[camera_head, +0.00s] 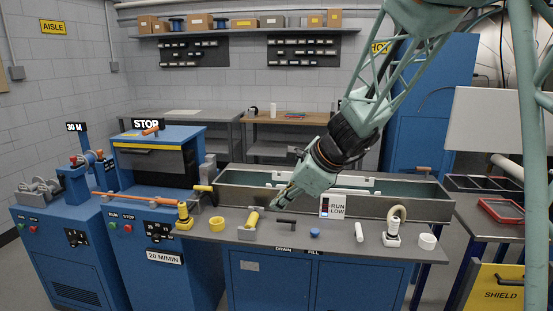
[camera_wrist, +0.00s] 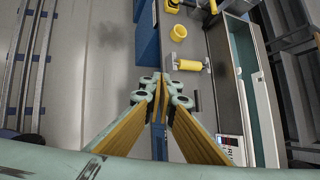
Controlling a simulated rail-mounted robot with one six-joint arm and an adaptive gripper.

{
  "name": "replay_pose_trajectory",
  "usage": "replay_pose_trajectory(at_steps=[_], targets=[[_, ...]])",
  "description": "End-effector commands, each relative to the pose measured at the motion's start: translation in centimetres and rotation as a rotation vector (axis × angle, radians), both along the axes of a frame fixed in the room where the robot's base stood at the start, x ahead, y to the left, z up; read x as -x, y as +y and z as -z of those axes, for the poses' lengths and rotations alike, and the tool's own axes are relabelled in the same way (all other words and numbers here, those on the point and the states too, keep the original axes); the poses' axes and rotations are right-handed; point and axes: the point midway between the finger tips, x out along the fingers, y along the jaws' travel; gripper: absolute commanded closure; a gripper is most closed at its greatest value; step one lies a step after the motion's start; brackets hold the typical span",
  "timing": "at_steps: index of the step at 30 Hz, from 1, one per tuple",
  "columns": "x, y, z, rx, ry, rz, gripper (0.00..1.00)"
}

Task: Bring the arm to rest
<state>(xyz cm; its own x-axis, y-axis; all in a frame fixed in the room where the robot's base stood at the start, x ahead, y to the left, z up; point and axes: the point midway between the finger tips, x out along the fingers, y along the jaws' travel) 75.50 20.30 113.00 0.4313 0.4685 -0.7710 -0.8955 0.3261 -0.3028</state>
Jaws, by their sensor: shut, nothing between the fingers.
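My arm reaches down from the top right in the head view, and my gripper (camera_head: 279,205) hangs over the front of the grey bench, close to a yellow-handled tool (camera_head: 252,220). In the wrist view my gripper (camera_wrist: 162,78) has its yellow-padded fingers drawn together at the tips, with nothing between them. The yellow handle (camera_wrist: 190,67) shows just beyond the fingertips, apart from them as far as I can tell.
A long trough (camera_head: 235,178) runs along the bench. A yellow ring (camera_head: 217,224), a blue knob (camera_head: 315,232), a white-and-tan hose fitting (camera_head: 393,232) and a RUN/LOW sign (camera_head: 333,206) are on the bench. Blue machines (camera_head: 160,240) stand left; a SHIELD panel (camera_head: 497,290) is lower right.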

Motion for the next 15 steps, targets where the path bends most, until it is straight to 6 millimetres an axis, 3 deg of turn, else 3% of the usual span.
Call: replay_pose_trajectory(at_steps=[15], targets=[[9.5, -1.8, -5.8, 0.186, -0.149, -0.332, 1.0]])
